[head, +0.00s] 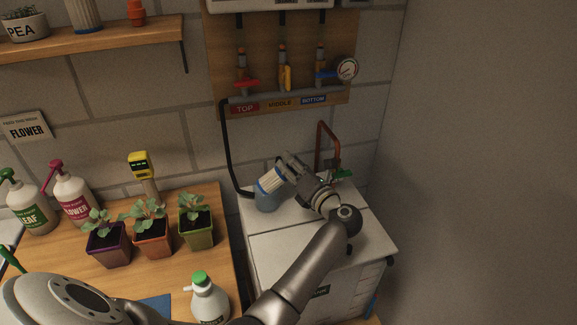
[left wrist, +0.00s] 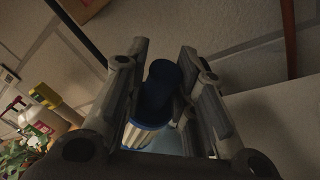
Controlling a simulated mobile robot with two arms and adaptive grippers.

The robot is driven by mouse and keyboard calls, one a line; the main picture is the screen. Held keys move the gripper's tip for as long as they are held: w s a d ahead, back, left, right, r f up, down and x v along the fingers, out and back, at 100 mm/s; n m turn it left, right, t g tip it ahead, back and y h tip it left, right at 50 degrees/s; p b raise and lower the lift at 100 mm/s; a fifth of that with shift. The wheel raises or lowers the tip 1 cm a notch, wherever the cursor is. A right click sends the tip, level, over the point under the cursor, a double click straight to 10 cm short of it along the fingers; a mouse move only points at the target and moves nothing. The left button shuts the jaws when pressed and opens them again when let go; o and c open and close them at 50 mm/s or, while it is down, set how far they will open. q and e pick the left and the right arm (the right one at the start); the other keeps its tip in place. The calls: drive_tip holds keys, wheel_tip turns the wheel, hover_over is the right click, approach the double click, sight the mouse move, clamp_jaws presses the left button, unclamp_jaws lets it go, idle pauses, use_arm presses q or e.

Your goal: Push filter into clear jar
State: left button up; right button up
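The filter (head: 271,181), white with a blue band, leans at the mouth of the clear bluish jar (head: 267,202) on the white cabinet top. My left gripper (head: 288,168) is at the filter's upper end. In the left wrist view, the fingers of my left gripper (left wrist: 163,60) stand on both sides of the filter's dark blue knob (left wrist: 163,85) and look closed on it. White pleats of the filter (left wrist: 137,136) show below the knob, with part of the jar (left wrist: 168,143) behind. How deep the filter sits is hidden. My right gripper is not in view.
The white cabinet (head: 290,245) carries the jar near its back left corner. A black hose (head: 226,150) runs down beside it. A copper pipe (head: 322,140) stands behind the gripper. Potted seedlings (head: 152,236) and a spray bottle (head: 208,300) stand on the wooden bench at left.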

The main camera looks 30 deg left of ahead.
use_arm(q)
drive_tip(key=shift+o, duration=0.6)
drive_tip(key=shift+w+d+f, duration=0.35)
drive_tip(key=shift+w+d, duration=0.3)
drive_tip(key=shift+d, duration=0.15)
drive_tip(key=o, duration=1.1)
drive_tip(key=shift+w, duration=0.1)
drive_tip(key=shift+a+r, duration=0.1)
drive_tip(key=shift+a+r, duration=0.1)
drive_tip(key=shift+r, duration=0.05)
wheel_tip(320, 180, up, 10)
drive_tip(key=shift+f, duration=0.1)
